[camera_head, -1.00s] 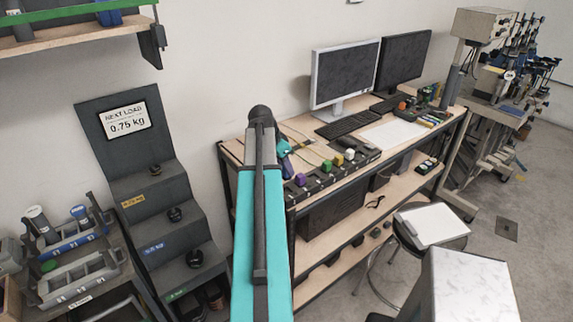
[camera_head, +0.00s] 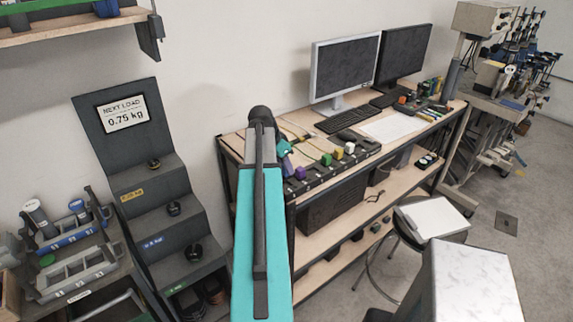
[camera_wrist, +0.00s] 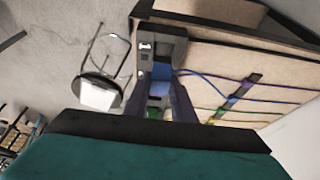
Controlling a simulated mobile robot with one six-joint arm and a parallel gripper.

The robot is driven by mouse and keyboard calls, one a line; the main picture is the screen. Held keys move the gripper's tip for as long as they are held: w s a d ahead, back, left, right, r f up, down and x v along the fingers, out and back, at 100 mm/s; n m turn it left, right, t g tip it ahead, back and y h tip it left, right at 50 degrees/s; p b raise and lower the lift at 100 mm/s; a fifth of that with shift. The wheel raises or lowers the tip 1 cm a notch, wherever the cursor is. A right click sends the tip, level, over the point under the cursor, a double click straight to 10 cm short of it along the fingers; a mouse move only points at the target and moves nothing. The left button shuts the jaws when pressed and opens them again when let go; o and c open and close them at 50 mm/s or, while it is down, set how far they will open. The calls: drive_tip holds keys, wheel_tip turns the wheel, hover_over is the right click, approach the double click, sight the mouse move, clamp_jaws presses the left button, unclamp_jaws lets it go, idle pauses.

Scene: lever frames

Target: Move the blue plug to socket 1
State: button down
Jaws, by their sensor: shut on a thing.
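My gripper (camera_wrist: 160,88) is shut on the blue plug (camera_wrist: 160,73), which shows between its two fingers in the wrist view. A blue cord runs from beside it to the right. The plug is against or just over the end of the dark socket strip (camera_wrist: 149,38); I cannot tell whether it is seated in a socket. A pale mark on the strip's end is too small to read. My arm hides part of the bench there.
The wooden bench (camera_head: 395,128) carries two monitors (camera_head: 345,72) and a keyboard (camera_head: 346,120). Other cords lie across the bench beside the strip. A stool (camera_head: 433,221) stands in front. A dark stepped stand (camera_head: 150,212) is at the left.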

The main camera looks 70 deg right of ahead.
drive_tip(key=shift+f+b, duration=0.75)
drive_tip(key=shift+f, duration=0.75)
drive_tip(key=shift+f+b, duration=0.75)
drive_tip(key=shift+f, duration=0.1)
idle(2.6)
idle(0.4)
drive_tip(key=c, duration=1)
unclamp_jaws()
drive_tip(key=shift+w, duration=0.1)
drive_tip(key=shift+r, duration=0.1)
drive_tip(key=shift+r+p, duration=1.75)
drive_tip(key=shift+r, duration=1.65)
